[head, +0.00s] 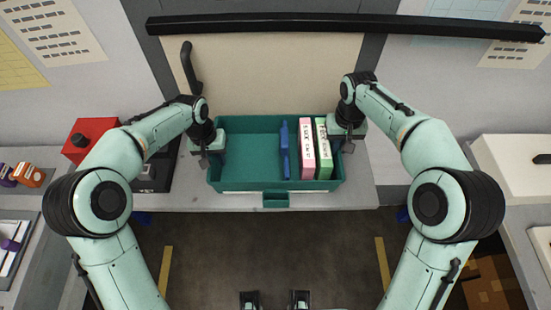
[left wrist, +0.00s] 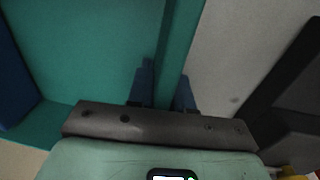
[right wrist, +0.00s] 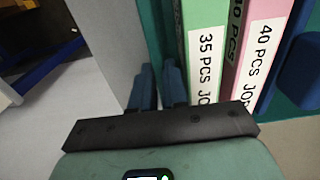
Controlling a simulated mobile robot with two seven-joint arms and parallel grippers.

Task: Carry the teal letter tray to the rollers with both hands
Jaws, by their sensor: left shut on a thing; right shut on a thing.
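The teal letter tray (head: 250,152) sits level at the middle of the head view, over the front part of the grey bench. It holds a blue item (head: 284,150), a pink box (head: 307,150) and a green box (head: 323,150), all toward its right side. My left gripper (head: 208,158) is shut on the tray's left wall, which shows between its fingers in the left wrist view (left wrist: 178,50). My right gripper (head: 342,144) is shut on the tray's right wall, between its fingers in the right wrist view (right wrist: 156,45). I cannot tell whether the tray touches the bench.
A long black bar (head: 345,26) spans the back above a beige panel (head: 270,75). A black handle (head: 190,68) stands behind the left gripper. A red box (head: 90,137) and a black device (head: 155,175) are on the left. A white case (head: 510,168) is on the right.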

